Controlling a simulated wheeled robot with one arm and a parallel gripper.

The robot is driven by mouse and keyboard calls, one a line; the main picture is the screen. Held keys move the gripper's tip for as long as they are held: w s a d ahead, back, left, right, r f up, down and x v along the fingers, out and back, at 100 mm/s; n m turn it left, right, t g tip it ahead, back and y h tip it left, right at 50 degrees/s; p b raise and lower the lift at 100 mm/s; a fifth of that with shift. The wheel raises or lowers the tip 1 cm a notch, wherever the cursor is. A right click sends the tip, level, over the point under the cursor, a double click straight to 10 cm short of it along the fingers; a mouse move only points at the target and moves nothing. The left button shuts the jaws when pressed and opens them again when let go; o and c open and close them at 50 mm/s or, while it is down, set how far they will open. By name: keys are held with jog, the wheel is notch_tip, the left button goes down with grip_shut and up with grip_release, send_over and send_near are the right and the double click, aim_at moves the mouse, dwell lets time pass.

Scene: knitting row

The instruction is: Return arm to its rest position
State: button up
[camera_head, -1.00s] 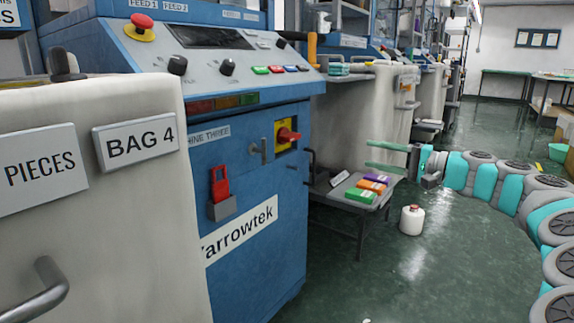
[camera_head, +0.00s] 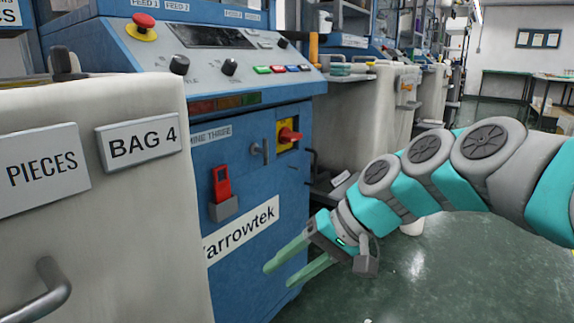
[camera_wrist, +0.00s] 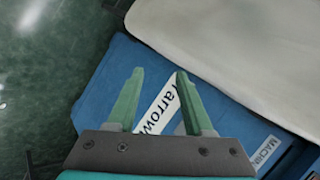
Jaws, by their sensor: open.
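My gripper (camera_head: 284,268) is in front of the lower right part of the blue machine in the head view. Its two green fingers are apart and nothing is between them. In the wrist view the open fingers (camera_wrist: 157,100) point across the machine's blue side, with part of its white name label (camera_wrist: 162,110) behind them. My teal and grey arm reaches in from the right edge of the head view, bent downward at the wrist. I cannot tell whether the fingertips touch the machine.
The blue machine (camera_head: 245,160) carries a red-yellow switch (camera_head: 289,135) and a red lockout piece (camera_head: 221,184). A pale bin marked BAG 4 (camera_head: 150,200) stands at the left front. My arm hides most of the low table. Green floor (camera_head: 420,270) is open below my arm.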

jog(key=s+d+f+g+h+p, duration=0.1)
jog(key=s+d+f+h, duration=0.3)
jog(key=s+d+f, duration=0.55)
jog(key=s+d+f+g+h, duration=0.2)
jog(key=s+d+f+h, duration=0.4)
jog(key=s, duration=0.7)
notch_tip(320, 180, up, 11)
jog(key=y+p, duration=0.1)
jog(key=p, duration=1)
jog(key=shift+w+a+m+p, duration=0.2)
jog(key=shift+a+m+p, duration=0.1)
jog(key=shift+a+p, duration=0.1)
jog(key=shift+r, duration=0.1)
